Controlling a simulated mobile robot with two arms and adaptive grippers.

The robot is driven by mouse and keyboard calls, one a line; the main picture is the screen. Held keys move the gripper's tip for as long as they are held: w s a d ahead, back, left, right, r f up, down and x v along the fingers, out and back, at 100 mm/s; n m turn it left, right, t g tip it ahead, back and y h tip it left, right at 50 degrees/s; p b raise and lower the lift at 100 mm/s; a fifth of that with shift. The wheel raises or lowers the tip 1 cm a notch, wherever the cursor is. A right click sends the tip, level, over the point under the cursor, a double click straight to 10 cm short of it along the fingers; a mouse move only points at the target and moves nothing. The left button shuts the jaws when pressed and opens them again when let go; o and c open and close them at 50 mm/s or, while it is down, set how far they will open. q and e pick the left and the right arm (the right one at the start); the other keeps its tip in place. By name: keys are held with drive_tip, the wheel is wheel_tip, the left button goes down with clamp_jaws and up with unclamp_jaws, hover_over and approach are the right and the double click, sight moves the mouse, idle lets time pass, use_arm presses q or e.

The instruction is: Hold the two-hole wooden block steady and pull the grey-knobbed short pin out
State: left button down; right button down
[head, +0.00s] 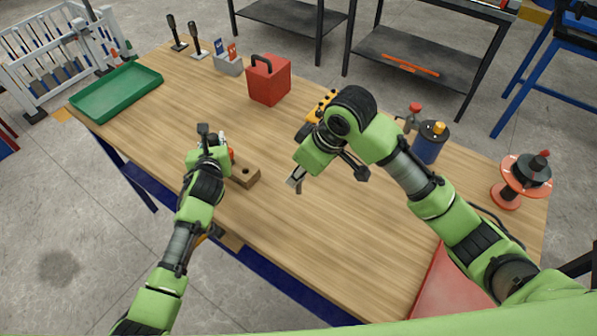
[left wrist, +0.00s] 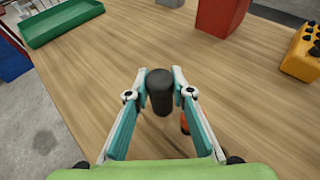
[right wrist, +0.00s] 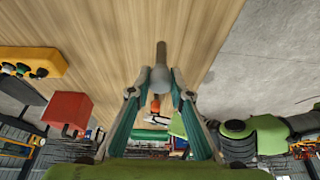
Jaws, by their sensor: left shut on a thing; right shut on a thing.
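The wooden block (head: 243,174) lies on the table in the head view, an open hole showing in its top. My left gripper (head: 222,142) is at its far left end. In the left wrist view it is shut on a dark cylinder (left wrist: 160,92); I cannot tell how this joins the block. An orange-red part (head: 231,154) shows beside the gripper and block. My right gripper (head: 296,180) is to the right of the block, apart from it. It is shut on the grey-knobbed pin (right wrist: 160,78), whose shank points toward the table, clear of the block.
A red box (head: 268,80) and a yellow item (head: 322,106) stand behind. A green tray (head: 117,91) is at the far left. A blue can (head: 430,143) and a red spool (head: 507,194) stand right. The table's front middle is bare.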

use_arm(q)
drive_tip(key=c, duration=1.7)
unclamp_jaws()
drive_tip(key=shift+s, duration=0.1)
drive_tip(key=v, duration=1.2)
drive_tip(key=shift+f, duration=0.1)
